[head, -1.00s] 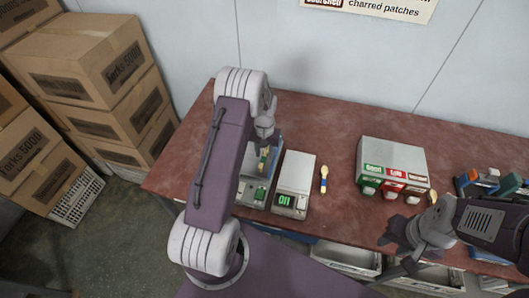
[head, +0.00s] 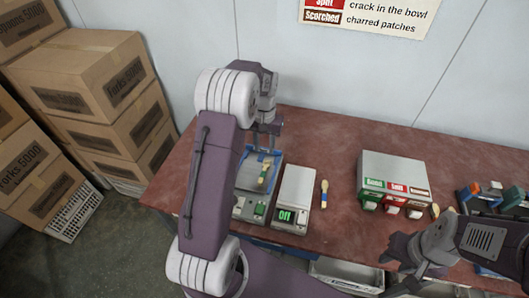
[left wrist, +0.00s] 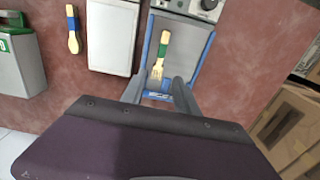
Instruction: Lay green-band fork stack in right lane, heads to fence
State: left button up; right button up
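The green-band fork stack (head: 263,173) lies flat in the right part of a grey press bed (head: 247,178) with blue side rails. It also shows in the left wrist view (left wrist: 161,55), its tines toward the blue fence (left wrist: 160,96) and its banded handle toward the control panel. My left gripper (head: 266,128) is over the fence end. In the left wrist view its two fingers (left wrist: 157,90) are apart, one on each side near the tines, with no visible contact. My right gripper (head: 392,272) is near the table's front edge, away from the press, with fingers apart and empty.
A white scale (head: 297,187) with a lit green display stands right of the press. A banded wooden utensil (head: 324,194) lies beside it. Further right are the labelled sorting box (head: 393,170) and a rack (head: 490,197). The table (head: 335,140) behind is clear.

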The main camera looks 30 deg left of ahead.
pick_arm(q)
jog(key=s+d+m, duration=0.1)
jog(key=s+d, duration=0.4)
jog(key=s, duration=0.4)
jog(key=s+d+m+t, duration=0.1)
jog(key=s+d, duration=0.5)
jog(key=s, duration=0.3)
jog(key=shift+s, duration=0.15)
